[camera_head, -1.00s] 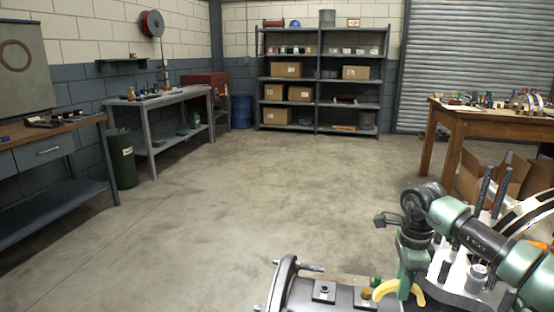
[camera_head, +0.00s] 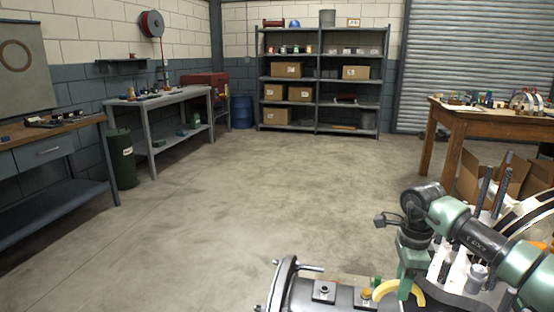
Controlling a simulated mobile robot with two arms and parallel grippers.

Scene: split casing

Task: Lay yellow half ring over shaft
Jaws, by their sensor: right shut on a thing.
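The yellow half ring (camera_head: 417,293) shows at the bottom right as a curved yellow arc. My right gripper (camera_head: 405,288) comes down from my green and black arm and is shut on the half ring. The half ring is near the right end of a grey metal casing (camera_head: 300,288) at the bottom edge. The shaft cannot be made out; the lower part of the casing is cut off by the picture edge. I cannot tell whether the half ring touches anything below it. My left gripper is not in view.
Upright dark studs (camera_head: 484,190) and white curved parts stand close to my right arm. A wooden table (camera_head: 470,120) with small items is at the right, cardboard boxes (camera_head: 510,180) beneath it. The middle floor is clear.

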